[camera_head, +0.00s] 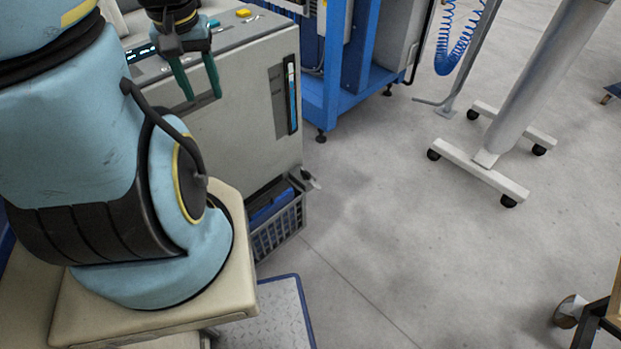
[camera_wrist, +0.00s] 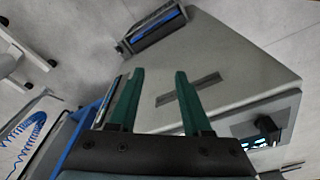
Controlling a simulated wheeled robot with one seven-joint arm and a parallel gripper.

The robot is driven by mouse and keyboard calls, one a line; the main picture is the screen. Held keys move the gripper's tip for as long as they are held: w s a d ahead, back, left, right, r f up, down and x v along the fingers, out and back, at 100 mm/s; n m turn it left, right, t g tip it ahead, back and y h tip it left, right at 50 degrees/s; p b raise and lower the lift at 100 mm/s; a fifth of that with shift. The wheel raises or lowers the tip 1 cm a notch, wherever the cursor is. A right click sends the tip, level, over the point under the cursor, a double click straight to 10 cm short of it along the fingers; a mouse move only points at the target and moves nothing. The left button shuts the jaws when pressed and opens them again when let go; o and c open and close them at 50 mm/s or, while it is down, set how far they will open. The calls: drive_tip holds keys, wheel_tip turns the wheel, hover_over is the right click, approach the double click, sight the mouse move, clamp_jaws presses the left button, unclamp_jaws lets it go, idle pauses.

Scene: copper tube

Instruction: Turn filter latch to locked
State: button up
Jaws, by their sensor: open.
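My gripper (camera_head: 202,98) is open and empty in front of the beige machine (camera_head: 245,95), with its two green fingers pointing down. In the wrist view my gripper (camera_wrist: 159,72) has the machine's pale panel (camera_wrist: 235,70) behind its fingers. A dark basket-like unit with a blue insert (camera_head: 275,217) is low on the machine's side. A small grey lever-like part (camera_head: 311,180) sticks out at its upper corner and may be the filter latch; its setting cannot be told. The unit also shows in the wrist view (camera_wrist: 157,30), well beyond the fingertips.
The machine's top has a yellow button (camera_head: 243,13). A blue gauge strip (camera_head: 292,97) is on its side. A blue frame (camera_head: 340,85) stands behind it, and a wheeled stand (camera_head: 485,160) is at right. The grey floor between is clear.

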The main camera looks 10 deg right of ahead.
drive_tip(key=w+d+f+m+b, duration=0.2)
drive_tip(key=f+m+b, duration=0.1)
drive_tip(key=f+b, duration=0.15)
drive_tip(key=w+d+f+m+b, duration=0.2)
drive_tip(key=w+f+m+b, duration=0.15)
drive_tip(key=f, duration=0.25)
drive_tip(key=m+t+y+b, duration=0.2)
drive_tip(key=m+b, duration=1.9)
drive_tip(key=m, duration=0.1)
approach(306, 172)
drive_tip(key=b+x, duration=0.2)
drive_tip(key=x, duration=0.7)
drive_tip(key=shift+f+b, duration=0.15)
drive_tip(key=shift+b, duration=0.15)
drive_tip(key=shift+c, duration=0.2)
clamp_jaws()
